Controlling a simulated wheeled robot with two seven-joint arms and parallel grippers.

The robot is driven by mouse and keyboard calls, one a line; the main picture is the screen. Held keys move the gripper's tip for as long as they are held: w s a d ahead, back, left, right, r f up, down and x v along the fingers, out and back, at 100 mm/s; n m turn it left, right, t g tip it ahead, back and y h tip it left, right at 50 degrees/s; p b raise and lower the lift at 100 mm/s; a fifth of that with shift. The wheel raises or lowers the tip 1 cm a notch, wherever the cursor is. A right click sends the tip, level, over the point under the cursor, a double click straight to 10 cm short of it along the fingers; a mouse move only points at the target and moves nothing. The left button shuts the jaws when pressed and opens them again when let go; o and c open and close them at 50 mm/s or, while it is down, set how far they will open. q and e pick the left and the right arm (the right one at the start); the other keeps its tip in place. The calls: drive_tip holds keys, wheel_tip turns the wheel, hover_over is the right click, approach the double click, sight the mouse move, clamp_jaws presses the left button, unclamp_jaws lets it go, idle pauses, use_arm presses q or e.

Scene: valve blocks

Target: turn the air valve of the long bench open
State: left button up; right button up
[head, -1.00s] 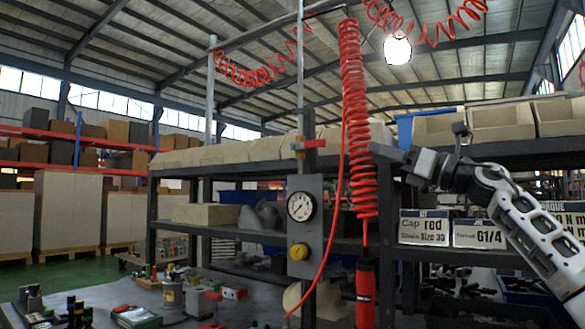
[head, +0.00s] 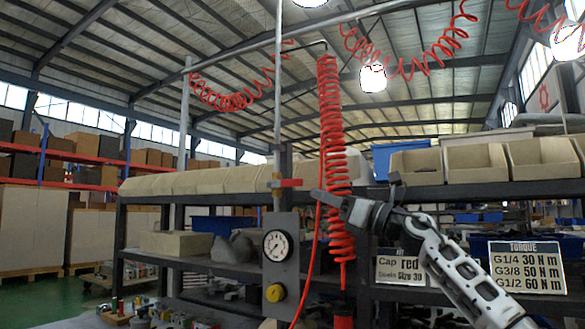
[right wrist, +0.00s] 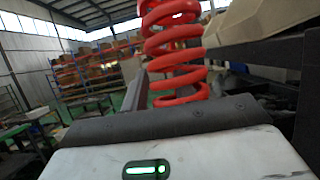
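The air valve (head: 288,183) sits on the vertical pipe above a grey panel in the head view. Its red lever points sideways to the right, across the pipe. My right gripper (head: 324,197) is just right of the valve and a little lower in the picture, overlapping the red coiled hose. It appears apart from the lever; its depth is hard to judge. Its fingers are too small and dark to show whether they are open or shut. The right wrist view shows the red coil (right wrist: 175,50) close ahead, but not the valve. My left gripper is not in view.
The red coiled hose (head: 331,110) hangs beside the valve, with a thin red hose running down. Shelves with beige bins (head: 477,163) and signs stand behind. The bench top is low at left.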

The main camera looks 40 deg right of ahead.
sight(293, 182)
drive_tip(key=w+r+p, duration=0.2)
drive_tip(key=shift+w+a+r+p, duration=0.1)
drive_tip(key=shift+w+a+p, duration=0.1)
drive_tip(key=shift+a+p, duration=0.2)
drive_tip(key=p+x, duration=0.1)
drive_tip(key=x, duration=0.2)
drive_tip(key=p+x, duration=0.1)
drive_tip(key=x, duration=0.1)
drive_tip(key=shift+w+f+p, duration=0.25)
drive_tip(key=shift+f+p, duration=0.05)
drive_tip(key=shift+p, duration=0.05)
drive_tip(key=shift+w+a, duration=0.15)
drive_tip(key=shift+w, duration=0.2)
clamp_jaws()
